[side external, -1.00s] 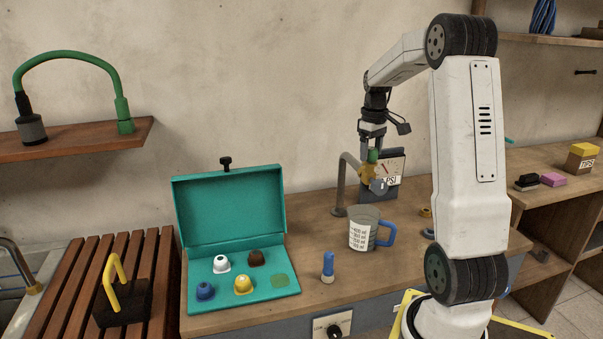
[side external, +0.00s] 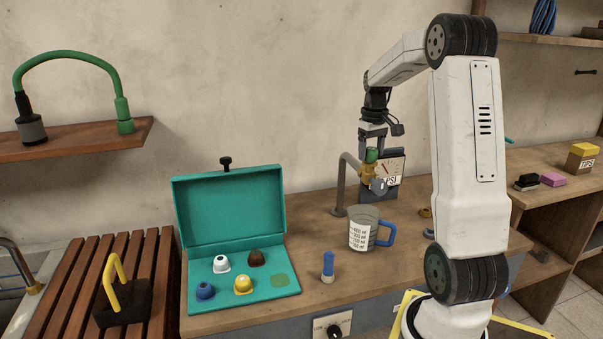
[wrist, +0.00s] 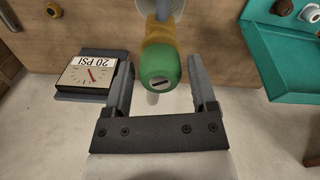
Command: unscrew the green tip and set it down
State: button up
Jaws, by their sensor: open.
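The green tip (side external: 372,155) sits on the brass nozzle (side external: 367,172) at the end of the bent grey pipe (side external: 345,180). In the wrist view the green tip (wrist: 160,66) shows its slotted end, with the brass part (wrist: 158,32) behind it. My gripper (side external: 372,148) is above the tip in the side view. In the wrist view my gripper (wrist: 160,85) is open, with one finger on each side of the tip and a gap on both sides. The teal case (side external: 240,285) lies open with white, brown, blue and yellow tips and one empty green-marked spot (side external: 280,281).
A pressure gauge (side external: 394,168) reading 20 PSI stands close behind the nozzle. A measuring cup (side external: 360,235) with a blue handle stands below it. A small blue-topped item (side external: 328,266) stands on the bench between the case and cup.

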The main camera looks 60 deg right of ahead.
jog(key=shift+m, duration=0.5)
jog(key=shift+m, duration=0.8)
jog(key=c, duration=0.7)
jog(key=shift+n, duration=1.2)
jog(key=shift+n, duration=0.8)
